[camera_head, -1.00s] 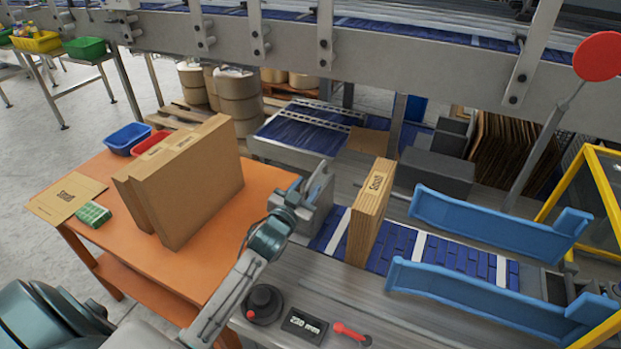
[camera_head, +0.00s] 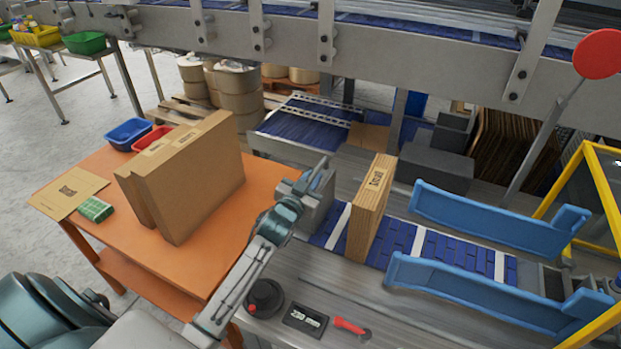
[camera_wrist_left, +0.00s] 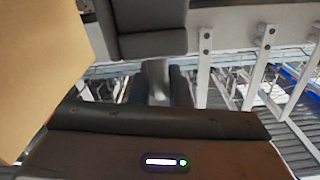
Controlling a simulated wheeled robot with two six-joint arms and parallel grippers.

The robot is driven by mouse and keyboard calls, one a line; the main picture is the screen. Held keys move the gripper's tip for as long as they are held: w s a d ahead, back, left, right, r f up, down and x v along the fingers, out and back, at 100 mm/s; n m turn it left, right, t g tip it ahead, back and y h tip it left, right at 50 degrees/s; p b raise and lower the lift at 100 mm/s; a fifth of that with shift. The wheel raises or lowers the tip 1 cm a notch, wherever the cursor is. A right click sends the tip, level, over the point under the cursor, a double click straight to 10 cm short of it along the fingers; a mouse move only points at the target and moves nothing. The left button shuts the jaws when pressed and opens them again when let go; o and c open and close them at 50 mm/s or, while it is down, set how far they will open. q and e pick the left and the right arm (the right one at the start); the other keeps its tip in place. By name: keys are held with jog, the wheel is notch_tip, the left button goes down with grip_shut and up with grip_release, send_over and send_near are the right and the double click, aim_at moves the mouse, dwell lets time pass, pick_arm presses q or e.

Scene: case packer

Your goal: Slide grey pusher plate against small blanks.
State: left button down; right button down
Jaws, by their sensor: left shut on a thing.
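The small blanks (camera_head: 367,208) stand upright as a brown stack on the blue belt, marked on the top edge. The grey pusher plate (camera_head: 317,212) stands to their left, with a strip of belt visible between the two. My left gripper (camera_head: 303,187) is at the plate's upper left and is shut on its grey handle (camera_wrist_left: 157,80), which shows between the dark fingers in the left wrist view. The fingers hide part of the handle. Brown cardboard (camera_wrist_left: 35,65) fills the left of that view. My right gripper is not in view.
Two blue guide rails (camera_head: 490,222) flank the belt to the right of the blanks. An orange table (camera_head: 250,215) on the left holds large upright cardboard blanks (camera_head: 195,180). A black knob (camera_head: 264,298), a display (camera_head: 304,319) and a red lever (camera_head: 350,326) are in front.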

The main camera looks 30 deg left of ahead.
pick_arm(q)
jog(key=d+p, duration=0.1)
jog(key=d, duration=0.5)
jog(key=shift+w+d, duration=0.2)
jog(key=shift+d, duration=0.1)
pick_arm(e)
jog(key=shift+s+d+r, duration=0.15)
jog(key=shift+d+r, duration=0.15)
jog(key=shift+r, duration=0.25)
pick_arm(q)
jog(key=c, duration=1.4)
grip_release()
